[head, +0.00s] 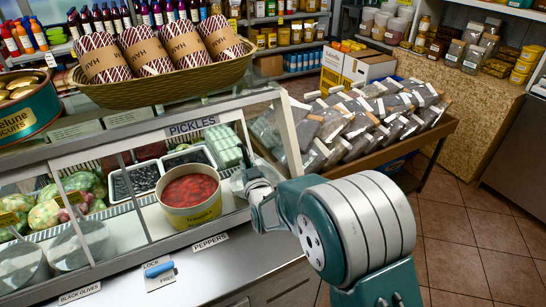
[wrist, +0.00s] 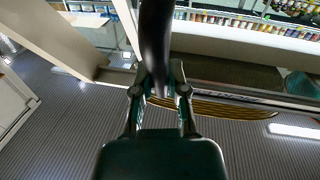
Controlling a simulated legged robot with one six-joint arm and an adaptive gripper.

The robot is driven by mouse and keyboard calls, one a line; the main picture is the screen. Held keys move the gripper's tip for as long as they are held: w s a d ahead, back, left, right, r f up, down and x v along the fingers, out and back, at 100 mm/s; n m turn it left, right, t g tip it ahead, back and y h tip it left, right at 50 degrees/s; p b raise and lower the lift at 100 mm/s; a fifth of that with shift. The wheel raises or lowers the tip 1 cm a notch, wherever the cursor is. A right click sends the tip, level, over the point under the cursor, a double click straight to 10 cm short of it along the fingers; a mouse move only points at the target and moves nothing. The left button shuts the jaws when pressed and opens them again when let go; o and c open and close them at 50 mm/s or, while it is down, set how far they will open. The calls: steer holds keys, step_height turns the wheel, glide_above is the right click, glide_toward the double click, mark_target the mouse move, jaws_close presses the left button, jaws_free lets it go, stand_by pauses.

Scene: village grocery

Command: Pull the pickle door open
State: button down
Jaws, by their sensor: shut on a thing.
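The glass-fronted counter case carries a PICKLES label (head: 191,127) along its upper rail. My gripper (head: 250,178) is at the right end of the case front, below and right of that label. In the wrist view my gripper (wrist: 160,98) is shut on a dark, curved upright handle (wrist: 157,45), which passes between the fingers. In the head view my wrist and the arm hide most of the handle. How far the pickle door stands open cannot be told. A blue lever (head: 159,269) sits on a LOCK/FREE plate below the glass.
A tub of red peppers (head: 190,190) stands inside the case, left of my gripper. A woven basket of wrapped rolls (head: 165,83) sits on top, beside a biscuit tin (head: 27,108). A wooden stand of grey packets (head: 365,158) is behind my arm. Tiled floor (head: 470,240) is clear at right.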

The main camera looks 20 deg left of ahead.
mark_target(158, 184)
steer(key=s+a, duration=0.5)
steer(key=s, duration=0.1)
steer(key=s+a, duration=0.5)
steer(key=s, duration=0.1)
steer(key=s+a, duration=0.6)
steer(key=shift+s+a+r, duration=0.1)
steer(key=shift+s, duration=0.25)
steer(key=c, duration=0.6)
jaws_free()
steer(key=shift+a, duration=0.1)
steer(key=shift+c, duration=0.2)
steer(key=v, duration=1.2)
